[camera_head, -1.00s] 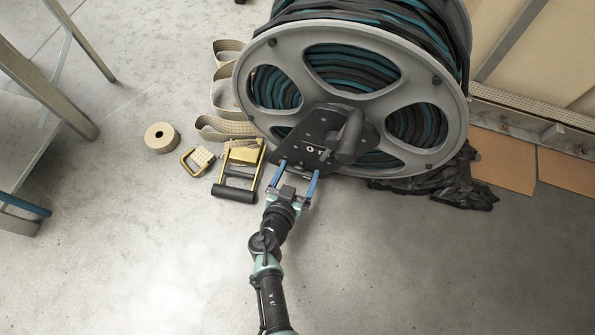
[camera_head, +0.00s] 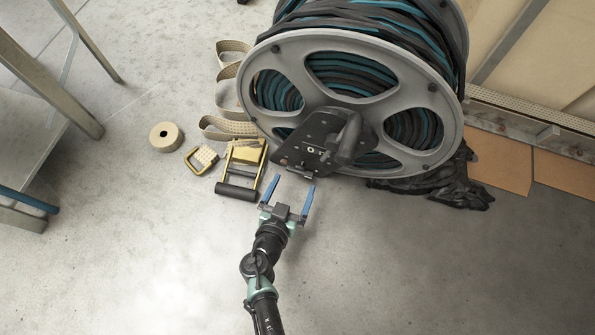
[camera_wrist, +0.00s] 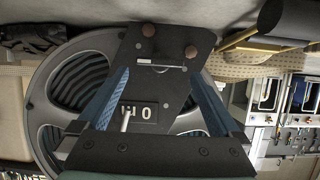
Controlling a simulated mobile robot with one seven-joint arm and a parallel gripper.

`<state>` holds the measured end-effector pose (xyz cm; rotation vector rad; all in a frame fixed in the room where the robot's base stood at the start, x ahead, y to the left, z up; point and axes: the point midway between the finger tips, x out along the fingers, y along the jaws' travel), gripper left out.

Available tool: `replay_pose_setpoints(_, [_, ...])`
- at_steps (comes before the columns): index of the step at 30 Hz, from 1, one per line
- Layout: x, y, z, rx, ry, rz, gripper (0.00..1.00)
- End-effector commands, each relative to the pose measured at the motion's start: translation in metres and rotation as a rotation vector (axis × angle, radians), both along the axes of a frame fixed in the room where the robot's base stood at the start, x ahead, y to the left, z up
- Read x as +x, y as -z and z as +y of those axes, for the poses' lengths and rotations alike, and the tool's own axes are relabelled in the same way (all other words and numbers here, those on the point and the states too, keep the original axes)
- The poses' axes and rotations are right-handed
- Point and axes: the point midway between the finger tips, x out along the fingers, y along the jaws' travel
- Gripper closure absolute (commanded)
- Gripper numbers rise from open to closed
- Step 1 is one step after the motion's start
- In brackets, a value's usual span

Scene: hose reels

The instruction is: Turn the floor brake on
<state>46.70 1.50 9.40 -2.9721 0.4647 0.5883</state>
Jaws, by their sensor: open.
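The hose reel (camera_head: 441,160) has a large grey flange wound with black and teal hose. A black plate (camera_head: 300,157) with a thick black handle (camera_head: 349,139) is mounted at its hub. I cannot tell for sure which part is the floor brake. My gripper (camera_head: 291,185) is open and empty, its blue fingers pointing at the plate's lower edge, just short of it in the head view.
A yellow-framed item with a black roller (camera_head: 236,191), a yellow buckle (camera_head: 201,159) and a tape roll (camera_head: 166,137) lie left of the reel. Black sheeting (camera_head: 445,183) lies at its right. A metal-legged table (camera_head: 60,90) stands at far left. The front floor is clear.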

Motion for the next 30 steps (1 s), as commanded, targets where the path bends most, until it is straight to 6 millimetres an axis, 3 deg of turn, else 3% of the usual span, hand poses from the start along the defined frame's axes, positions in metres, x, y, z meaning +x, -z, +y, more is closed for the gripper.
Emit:
replay_pose_setpoints(6, [-0.042, -0.021, 0.013, 0.000, -0.002, 0.002, 0.00])
replay_pose_setpoints(12, [-0.062, -0.028, 0.020, 0.001, 0.000, 0.001, 0.00])
replay_pose_setpoints(30, [-0.066, -0.029, 0.021, 0.001, 0.000, 0.000, 0.00])
